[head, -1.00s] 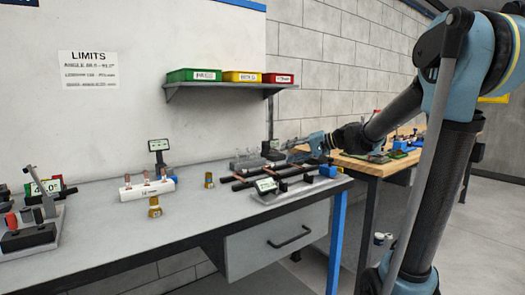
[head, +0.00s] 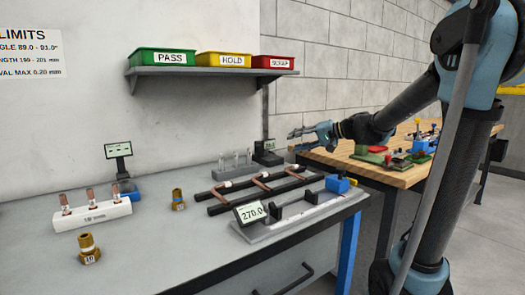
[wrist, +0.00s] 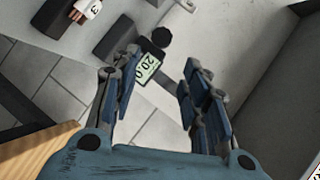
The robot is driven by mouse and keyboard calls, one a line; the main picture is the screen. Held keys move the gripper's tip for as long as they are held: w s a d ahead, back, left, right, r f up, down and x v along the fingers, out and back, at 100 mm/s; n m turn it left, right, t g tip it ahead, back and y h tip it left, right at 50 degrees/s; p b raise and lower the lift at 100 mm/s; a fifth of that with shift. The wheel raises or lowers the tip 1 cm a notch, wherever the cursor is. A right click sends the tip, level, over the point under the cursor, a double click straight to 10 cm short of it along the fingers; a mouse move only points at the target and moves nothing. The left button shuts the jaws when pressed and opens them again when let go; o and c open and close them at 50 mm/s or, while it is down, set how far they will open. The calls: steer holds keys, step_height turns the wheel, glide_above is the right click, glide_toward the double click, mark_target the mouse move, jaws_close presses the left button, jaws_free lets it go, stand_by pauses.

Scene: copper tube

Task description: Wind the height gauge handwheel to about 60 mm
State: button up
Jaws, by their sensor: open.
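The height gauge (head: 268,155) stands at the back of the grey bench by the wall, a dark unit with a thin upright column. In the wrist view its small lit display (wrist: 147,68) appears to read 20.0. A round black knob (wrist: 162,37), apparently the handwheel, sits beside that display. My gripper (head: 291,141) is open and empty, to the right of the gauge in the head view. In the wrist view my gripper's two blue-grey fingers (wrist: 162,58) are spread, with the display and knob appearing between and beyond their tips. No contact shows.
Copper tubes lie across a black rack (head: 226,208) in front of the gauge. A length fixture with a display reading 270.0 (head: 250,213) stands nearer the front edge. A shelf (head: 200,75) with labelled bins hangs above. A wooden bench (head: 395,172) holding small items stands right.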

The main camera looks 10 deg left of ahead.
mark_target(262, 150)
steer(key=x, duration=1.7)
steer(key=shift+a, duration=0.3)
